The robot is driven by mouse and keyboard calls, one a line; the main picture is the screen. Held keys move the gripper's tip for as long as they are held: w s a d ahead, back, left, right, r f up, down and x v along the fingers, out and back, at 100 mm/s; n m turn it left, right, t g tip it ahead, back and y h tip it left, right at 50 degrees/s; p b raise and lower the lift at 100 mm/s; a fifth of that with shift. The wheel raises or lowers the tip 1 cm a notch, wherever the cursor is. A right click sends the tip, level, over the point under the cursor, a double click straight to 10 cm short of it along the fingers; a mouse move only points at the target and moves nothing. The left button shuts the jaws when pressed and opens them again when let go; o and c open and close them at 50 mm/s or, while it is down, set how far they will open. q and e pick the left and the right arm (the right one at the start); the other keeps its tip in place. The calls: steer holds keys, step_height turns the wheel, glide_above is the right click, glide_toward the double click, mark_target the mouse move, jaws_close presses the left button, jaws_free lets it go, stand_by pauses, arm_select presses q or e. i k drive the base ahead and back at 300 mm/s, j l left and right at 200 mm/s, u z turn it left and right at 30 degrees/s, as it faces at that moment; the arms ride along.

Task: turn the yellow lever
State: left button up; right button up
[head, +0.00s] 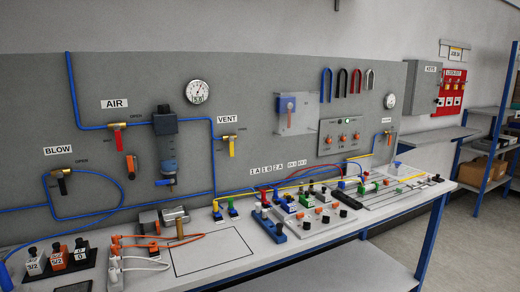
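The yellow lever (232,149) is on the small brass valve under the VENT label (228,119), on the grey back panel. It hangs down from the valve body, in line with the vertical blue pipe's right side. An OPEN marking sits to its right. Neither of my grippers is in the head view.
A red-handled valve (118,140) sits under the AIR label and a black-handled valve (61,185) under BLOW. A filter unit (165,140) and a gauge (199,92) are left of the yellow lever. The bench (205,268) below holds fittings, hoses and several small valve blocks.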

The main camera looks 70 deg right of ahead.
mark_target(231, 139)
steer(key=z, duration=1.95)
steer(key=i+l, duration=0.2)
steer(key=l, duration=0.15)
steer(key=i+l, duration=0.2)
steer(key=l, duration=0.15)
steer(key=i+l, duration=0.2)
steer(key=l, duration=0.15)
steer(key=u, duration=0.05)
